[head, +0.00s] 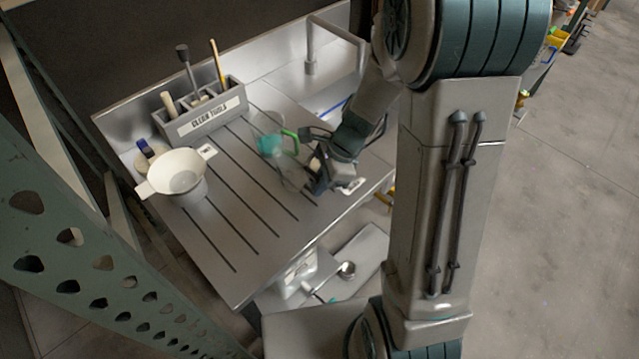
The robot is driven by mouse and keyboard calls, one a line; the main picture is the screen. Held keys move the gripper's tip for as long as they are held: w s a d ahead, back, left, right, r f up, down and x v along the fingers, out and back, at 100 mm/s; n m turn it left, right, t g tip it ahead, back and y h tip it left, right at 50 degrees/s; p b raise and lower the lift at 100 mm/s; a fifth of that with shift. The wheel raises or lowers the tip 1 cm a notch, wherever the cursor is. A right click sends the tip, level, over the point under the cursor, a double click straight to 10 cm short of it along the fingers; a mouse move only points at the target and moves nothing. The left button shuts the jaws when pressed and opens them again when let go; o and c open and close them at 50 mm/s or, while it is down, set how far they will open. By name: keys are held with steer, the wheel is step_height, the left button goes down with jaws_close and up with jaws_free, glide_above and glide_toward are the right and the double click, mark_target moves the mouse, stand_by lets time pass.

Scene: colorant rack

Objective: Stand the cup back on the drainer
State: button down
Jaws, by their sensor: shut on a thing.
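The drainer (235,215) is a pale metal board with dark grooves. My gripper (312,160) is low over its right part, with the jaws pointing left. It is shut on what looks like a clear cup (288,168), which is see-through and hard to make out against the metal. Whether this cup touches the drainer cannot be told. Just left of the jaws is a clear vessel with a teal lower part (268,143) and a green handle-like piece (291,139). My wrist hides part of the area behind the jaws.
A white two-handled bowl (180,172) stands on the drainer's left. A grey caddy (205,122) marked "CLEAN TOOLS" holds several tools at the back. A bent metal tap (311,50) rises behind. The grooved front middle is clear. A green perforated post (75,245) is at left.

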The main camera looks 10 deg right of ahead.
steer(key=shift+f, duration=0.3)
steer(key=c, duration=1.5)
jaws_free()
steer(key=shift+r, duration=0.2)
steer(key=v, duration=1.2)
steer(key=s+d+r+n+t+h, duration=0.1)
steer(key=s+r+n+t+h, duration=0.2)
steer(key=s+n, duration=1)
step_height(320, 180, up, 3)
steer(key=n+h, duration=0.1)
steer(key=n, duration=0.3)
steer(key=shift+n+t+h, duration=0.3)
steer(key=shift+n+h, duration=0.1)
steer(key=shift+w+f, duration=0.1)
steer(key=shift+f, duration=0.05)
